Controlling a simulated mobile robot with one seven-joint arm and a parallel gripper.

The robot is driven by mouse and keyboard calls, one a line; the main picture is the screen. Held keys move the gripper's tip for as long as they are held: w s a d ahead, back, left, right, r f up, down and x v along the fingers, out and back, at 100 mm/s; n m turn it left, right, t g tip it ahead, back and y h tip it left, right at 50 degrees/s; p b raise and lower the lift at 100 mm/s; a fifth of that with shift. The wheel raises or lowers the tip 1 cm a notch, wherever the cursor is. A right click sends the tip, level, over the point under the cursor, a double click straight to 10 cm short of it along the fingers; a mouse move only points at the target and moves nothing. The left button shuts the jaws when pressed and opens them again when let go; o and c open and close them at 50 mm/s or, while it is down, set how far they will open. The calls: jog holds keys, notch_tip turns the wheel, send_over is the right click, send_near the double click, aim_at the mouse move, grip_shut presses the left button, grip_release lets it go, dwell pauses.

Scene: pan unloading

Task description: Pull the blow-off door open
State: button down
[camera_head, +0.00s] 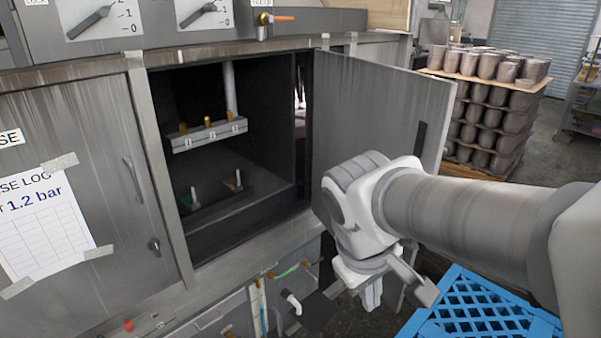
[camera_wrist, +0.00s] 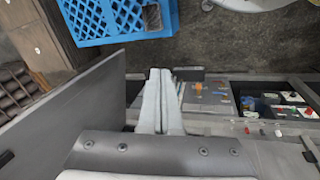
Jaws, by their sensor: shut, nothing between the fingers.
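The blow-off door (camera_head: 375,105) is a streaked grey metal panel. It stands swung wide open on the right of a dark compartment (camera_head: 240,170). Its dark handle strip (camera_head: 420,142) shows near its free edge. In the wrist view the door (camera_wrist: 75,100) is a grey slab at the left. My gripper (camera_head: 371,296) points down in front of the door's lower part, below my wrist. In the wrist view its two pale fingers (camera_wrist: 160,74) are together with nothing between them, to the right of the door. I cannot tell whether my wrist touches the door.
Inside the compartment are a grey block (camera_head: 210,134) with brass fittings and two small levers. A closed door with a paper log (camera_head: 45,222) is at the left. A blue crate (camera_head: 485,310) stands low at the right. Stacked grey pots (camera_head: 490,105) stand behind the door.

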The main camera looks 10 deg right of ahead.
jog(key=w+d+f+n+t+h, duration=0.1)
jog(key=w+d+f+n+h, duration=0.25)
jog(key=w+n+h, duration=0.45)
jog(key=w+d+f+n+t+h, duration=0.1)
jog(key=w+d+f+n+h, duration=0.1)
jog(key=w+f+n+h, duration=0.6)
jog(key=w+d+r+p, duration=0.1)
jog(key=w+d, duration=0.1)
jog(key=d, duration=0.4)
jog(key=w+d+r+n+y+p, duration=0.1)
jog(key=w+d+r+p, duration=0.1)
jog(key=d, duration=0.5)
jog(key=shift+w+d, duration=0.3)
jog(key=shift+w, duration=0.55)
jog(key=shift+d+r, duration=0.1)
